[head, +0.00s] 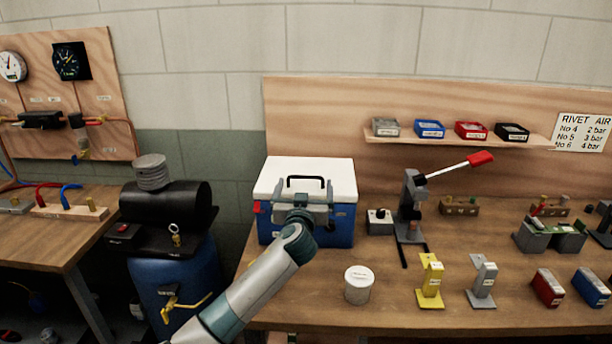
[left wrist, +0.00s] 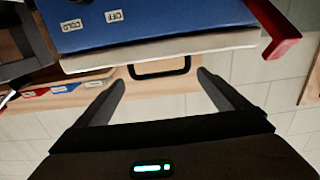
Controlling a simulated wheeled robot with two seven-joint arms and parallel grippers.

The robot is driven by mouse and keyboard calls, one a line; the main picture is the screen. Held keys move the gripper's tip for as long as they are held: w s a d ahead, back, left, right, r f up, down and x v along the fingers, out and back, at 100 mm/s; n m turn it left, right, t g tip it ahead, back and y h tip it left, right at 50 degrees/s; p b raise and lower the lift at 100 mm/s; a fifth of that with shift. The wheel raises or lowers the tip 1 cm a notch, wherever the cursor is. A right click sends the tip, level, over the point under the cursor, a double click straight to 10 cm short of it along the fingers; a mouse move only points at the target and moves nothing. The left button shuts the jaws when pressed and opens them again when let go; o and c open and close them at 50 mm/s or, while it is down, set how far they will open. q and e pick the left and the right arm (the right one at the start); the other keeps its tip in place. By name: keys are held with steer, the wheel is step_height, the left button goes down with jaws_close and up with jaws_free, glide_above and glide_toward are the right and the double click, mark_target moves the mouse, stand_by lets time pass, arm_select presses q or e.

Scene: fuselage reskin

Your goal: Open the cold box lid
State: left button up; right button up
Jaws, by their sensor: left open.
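The cold box (head: 340,228) is blue with a white lid (head: 336,172) and stands at the left end of the right-hand bench. The lid looks shut. A black handle (head: 306,178) rises from the lid; it also shows in the left wrist view (left wrist: 160,73). My left gripper (head: 304,190) is in front of the box, its fingers open. In the left wrist view the two fingertips (left wrist: 160,78) lie on either side of the handle, apart from it as far as I can tell. The gripper hides part of the box front. My right gripper is not in view.
A white tub (head: 358,285) stands in front of the box to the right. A lever press (head: 411,205) with a red grip stands right of the box. A black tank (head: 165,205) on a blue drum is at the left. A shelf with several small bins (head: 430,129) hangs behind.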

mark_target(306, 178)
arm_select(q)
steer(key=shift+w+p, duration=0.45)
steer(key=shift+w, duration=2.25)
steer(key=c, duration=1.2)
steer(key=r+p, duration=0.1)
steer(key=r+g+p, duration=0.1)
steer(key=p, duration=0.1)
steer(key=shift+w+d+r, duration=0.1)
steer(key=shift+w+r, duration=0.25)
steer(key=shift+w+r+p, duration=0.3)
steer(key=shift+r+p, duration=0.3)
steer(key=w+r+b, duration=0.1)
steer(key=w+r, duration=0.1)
steer(key=w+r+b, duration=0.2)
steer(key=r, duration=0.1)
steer(key=w+r+b, duration=0.1)
steer(key=w+r, duration=0.1)
steer(key=shift+r+b, duration=0.35)
steer(key=shift+r, duration=0.05)
steer(key=o, duration=1.1)
steer(key=shift+c, duration=0.2)
steer(key=shift+o, duration=0.7)
steer(key=shift+w+f, duration=0.2)
